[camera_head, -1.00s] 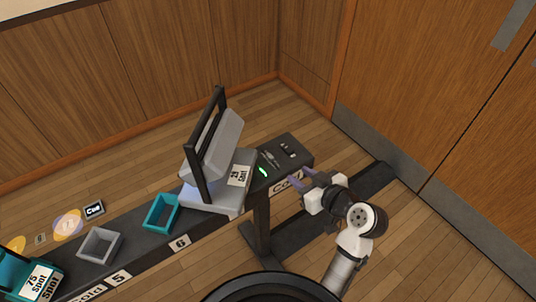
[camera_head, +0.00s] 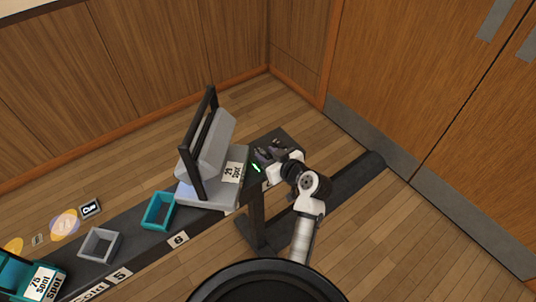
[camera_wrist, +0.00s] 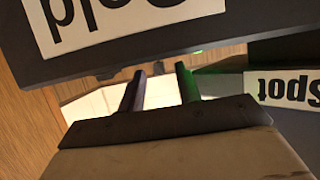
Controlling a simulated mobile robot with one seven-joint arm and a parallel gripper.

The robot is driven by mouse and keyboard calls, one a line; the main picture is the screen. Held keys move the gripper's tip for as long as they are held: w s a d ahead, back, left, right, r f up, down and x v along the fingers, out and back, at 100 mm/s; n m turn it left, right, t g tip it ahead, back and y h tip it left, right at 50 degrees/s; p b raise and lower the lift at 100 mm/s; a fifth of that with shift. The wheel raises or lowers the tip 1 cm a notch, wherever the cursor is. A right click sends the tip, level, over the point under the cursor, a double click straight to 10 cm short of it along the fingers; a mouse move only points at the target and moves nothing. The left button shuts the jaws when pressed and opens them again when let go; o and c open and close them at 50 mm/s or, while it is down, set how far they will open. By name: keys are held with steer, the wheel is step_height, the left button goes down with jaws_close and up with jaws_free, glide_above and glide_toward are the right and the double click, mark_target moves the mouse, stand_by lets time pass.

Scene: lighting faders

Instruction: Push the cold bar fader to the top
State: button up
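No bar fader can be told for sure. A "Cold" label (camera_wrist: 130,12) shows upside down on a dark edge in the wrist view. Another "Cold" label (camera_head: 90,293) is on the front edge at lower left in the head view. My gripper (camera_head: 268,154) is over the right end of the dark bench (camera_head: 135,232), beside a green light (camera_head: 256,168), and hides most of the small switches there. In the wrist view its two fingers (camera_wrist: 160,73) stand apart with a gap and nothing visible between them.
A grey stand (camera_head: 213,135) with a black frame and a "29 Spot" label is left of my gripper. Teal (camera_head: 159,224) and grey (camera_head: 83,247) open boxes sit further left, with a teal "75 Spot" unit (camera_head: 12,268) at the far left.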

mark_target(261, 149)
steer(key=shift+c, duration=0.4)
jaws_close()
steer(key=shift+w+a+b, duration=0.25)
steer(key=shift+w+a, duration=0.3)
steer(key=shift+w, duration=0.25)
steer(key=shift+w+a+b, duration=0.2)
steer(key=shift+w+a, duration=0.35)
steer(key=shift+w, duration=0.2)
steer(key=shift+r, duration=0.1)
steer(key=shift+o, duration=0.4)
jaws_free()
